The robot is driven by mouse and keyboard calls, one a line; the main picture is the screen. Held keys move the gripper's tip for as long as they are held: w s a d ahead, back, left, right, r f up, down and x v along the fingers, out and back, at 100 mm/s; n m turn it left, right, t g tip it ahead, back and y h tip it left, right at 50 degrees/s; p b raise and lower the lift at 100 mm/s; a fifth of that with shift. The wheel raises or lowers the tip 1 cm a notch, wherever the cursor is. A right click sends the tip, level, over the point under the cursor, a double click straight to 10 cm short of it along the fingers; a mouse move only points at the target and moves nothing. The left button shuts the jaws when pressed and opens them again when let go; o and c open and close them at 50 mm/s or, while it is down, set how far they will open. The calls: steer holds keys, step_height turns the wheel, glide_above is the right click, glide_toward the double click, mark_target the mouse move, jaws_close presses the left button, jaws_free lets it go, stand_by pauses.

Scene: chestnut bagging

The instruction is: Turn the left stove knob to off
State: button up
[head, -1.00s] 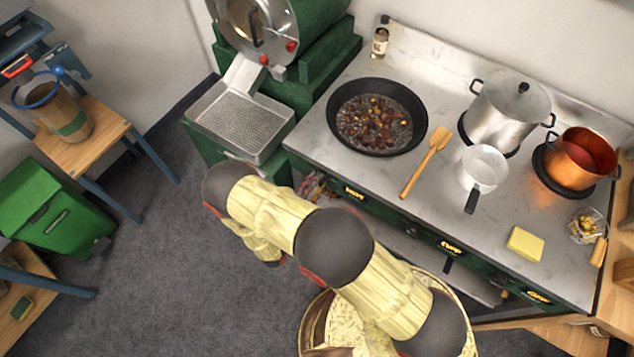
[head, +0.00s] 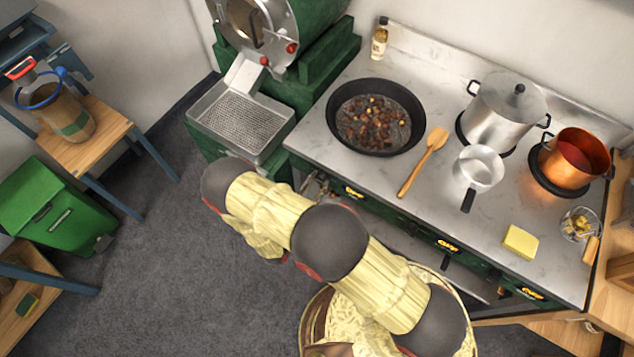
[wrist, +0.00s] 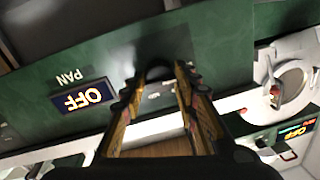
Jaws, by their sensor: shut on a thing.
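The left stove knob (wrist: 158,72) is a dark, rounded shape on the green front panel in the wrist view. My gripper (wrist: 160,88) is shut on it, with one finger on each side. The fingers hide much of the knob. Beside it, a lit display (wrist: 84,97) labelled PAN reads OFF. In the head view, my gripper (head: 316,188) is at the left end of the stove front, mostly behind my arm, and the left display (head: 353,192) is too small to read surely.
A black pan of chestnuts (head: 350,149) sits on the left of the stove top (head: 310,140).

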steer(key=shift+f+n, duration=0.1)
steer(key=shift+n, duration=0.3)
steer(key=o, duration=1.1)
steer(key=v, duration=1.2)
